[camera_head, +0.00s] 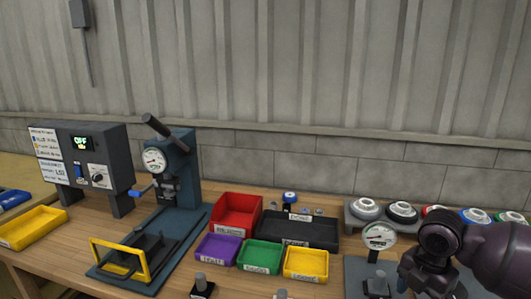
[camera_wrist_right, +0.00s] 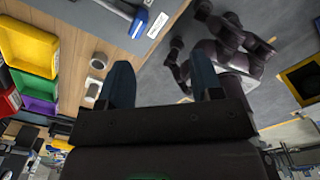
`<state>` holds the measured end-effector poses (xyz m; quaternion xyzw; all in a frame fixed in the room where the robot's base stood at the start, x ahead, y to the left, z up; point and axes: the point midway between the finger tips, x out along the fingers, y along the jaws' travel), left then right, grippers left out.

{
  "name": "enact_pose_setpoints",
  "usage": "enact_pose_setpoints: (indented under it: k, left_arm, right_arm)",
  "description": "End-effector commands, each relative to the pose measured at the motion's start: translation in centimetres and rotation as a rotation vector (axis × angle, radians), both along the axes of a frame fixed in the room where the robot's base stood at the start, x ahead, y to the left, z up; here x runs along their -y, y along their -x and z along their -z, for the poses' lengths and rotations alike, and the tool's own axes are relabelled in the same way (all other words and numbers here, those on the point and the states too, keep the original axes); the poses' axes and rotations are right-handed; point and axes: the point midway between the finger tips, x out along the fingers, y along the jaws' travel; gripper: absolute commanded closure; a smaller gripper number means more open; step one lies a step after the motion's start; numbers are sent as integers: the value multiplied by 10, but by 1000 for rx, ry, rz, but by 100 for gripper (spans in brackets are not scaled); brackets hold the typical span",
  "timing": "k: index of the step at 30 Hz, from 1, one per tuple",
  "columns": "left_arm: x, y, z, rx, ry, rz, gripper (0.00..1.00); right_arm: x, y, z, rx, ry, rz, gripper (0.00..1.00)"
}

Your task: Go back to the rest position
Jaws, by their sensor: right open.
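My right arm comes in from the right edge of the head view, bent over the right end of the wooden bench (camera_head: 165,240). Its gripper is partly cut off at the lower edge of that view. In the right wrist view the two blue-grey fingers of my right gripper (camera_wrist_right: 163,82) stand apart, with nothing between them. Behind them show the bench edge and grey floor. My left gripper is not seen in the head view.
A press (camera_head: 172,180) with a dial and a yellow-framed guard (camera_head: 120,260) stands left of centre. Red (camera_head: 236,215), purple (camera_head: 217,249), green (camera_head: 259,256), yellow (camera_head: 306,263) and black (camera_head: 298,229) bins sit mid-bench. A dial gauge (camera_head: 379,237) stands close beside my right arm.

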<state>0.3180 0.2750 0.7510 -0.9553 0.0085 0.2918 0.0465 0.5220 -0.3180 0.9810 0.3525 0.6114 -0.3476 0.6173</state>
Motion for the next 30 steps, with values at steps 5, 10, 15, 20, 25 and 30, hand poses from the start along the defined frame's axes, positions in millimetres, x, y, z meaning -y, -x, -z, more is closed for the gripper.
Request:
enact_pose_setpoints:
  k: [5,10,15,20,25,30]
  left_arm:
    - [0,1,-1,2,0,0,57]
    - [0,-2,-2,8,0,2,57]
    - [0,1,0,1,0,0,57]
    - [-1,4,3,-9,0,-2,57]
    - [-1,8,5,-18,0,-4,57]
    - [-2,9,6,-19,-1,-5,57]
  right_arm:
    - [-27,23,35,1,-38,63,41]
    - [-50,46,63,17,-81,162,41]
    - [-80,79,93,38,-152,335,41]
    - [-100,112,112,61,-227,566,41]
    - [-110,145,123,81,-293,854,41]
    - [-104,179,129,103,-330,1190,41]
